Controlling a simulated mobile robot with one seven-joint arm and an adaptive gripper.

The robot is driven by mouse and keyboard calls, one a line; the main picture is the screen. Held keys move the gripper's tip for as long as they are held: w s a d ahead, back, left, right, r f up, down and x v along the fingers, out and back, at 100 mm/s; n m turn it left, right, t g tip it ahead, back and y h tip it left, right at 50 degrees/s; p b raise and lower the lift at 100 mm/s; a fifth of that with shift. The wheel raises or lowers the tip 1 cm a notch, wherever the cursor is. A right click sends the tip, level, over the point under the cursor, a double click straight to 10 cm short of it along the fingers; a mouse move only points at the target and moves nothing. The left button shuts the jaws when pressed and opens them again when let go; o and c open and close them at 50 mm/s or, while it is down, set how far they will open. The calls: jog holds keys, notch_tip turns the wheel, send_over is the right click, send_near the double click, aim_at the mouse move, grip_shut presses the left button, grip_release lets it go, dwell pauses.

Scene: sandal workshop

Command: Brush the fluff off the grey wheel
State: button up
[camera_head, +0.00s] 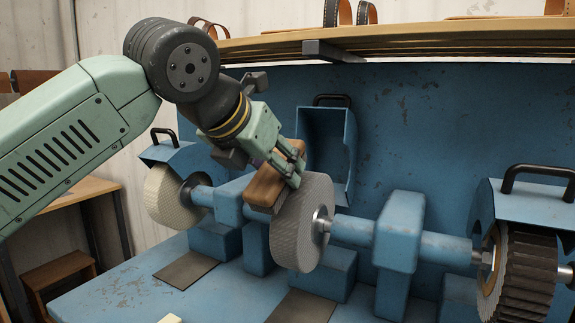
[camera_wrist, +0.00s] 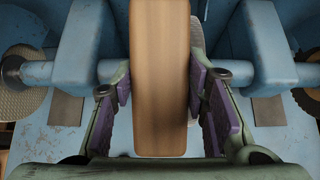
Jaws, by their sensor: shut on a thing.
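The grey wheel (camera_head: 300,226) sits on the blue machine's shaft in the middle of the head view, below and just right of my gripper. My gripper (camera_head: 290,172) is shut on a brown wooden brush (camera_head: 268,187). In the wrist view the brush (camera_wrist: 160,75) lies between my gripper's purple finger pads (camera_wrist: 160,100). The brush is close against the grey wheel's upper left side; I cannot tell whether they touch. In the wrist view the brush covers most of the grey wheel (camera_wrist: 196,36). I cannot make out any fluff on the wheel.
A cream wheel (camera_head: 165,195) stands at left and a dark flap wheel (camera_head: 518,272) at right on the same shaft. A raised blue hood (camera_head: 327,140) stands behind the grey wheel. A blue bearing block (camera_head: 400,230) stands to its right. A shelf (camera_head: 400,40) runs above.

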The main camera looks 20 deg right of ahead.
jog(key=shift+w+a, duration=0.15)
jog(key=shift+r, duration=0.2)
jog(key=shift+s+a+r+p, duration=0.35)
jog(key=shift+r+p, duration=0.25)
jog(key=shift+r, duration=0.25)
jog(key=shift+s+a+r+p, duration=0.25)
jog(key=shift+a+r+p, duration=0.15)
jog(key=shift+r+p, duration=0.3)
jog(key=shift+s+a+r+p, duration=0.35)
jog(key=shift+r+p, duration=0.15)
jog(key=shift+r, duration=0.45)
jog(key=shift+r, duration=0.1)
jog(key=shift+s+a+r+p, duration=0.2)
jog(key=shift+a+r+p, duration=0.1)
jog(key=shift+r+p, duration=0.3)
jog(key=shift+s+a+r+p, duration=0.25)
jog(key=shift+r+p, duration=0.2)
jog(key=shift+r, duration=0.25)
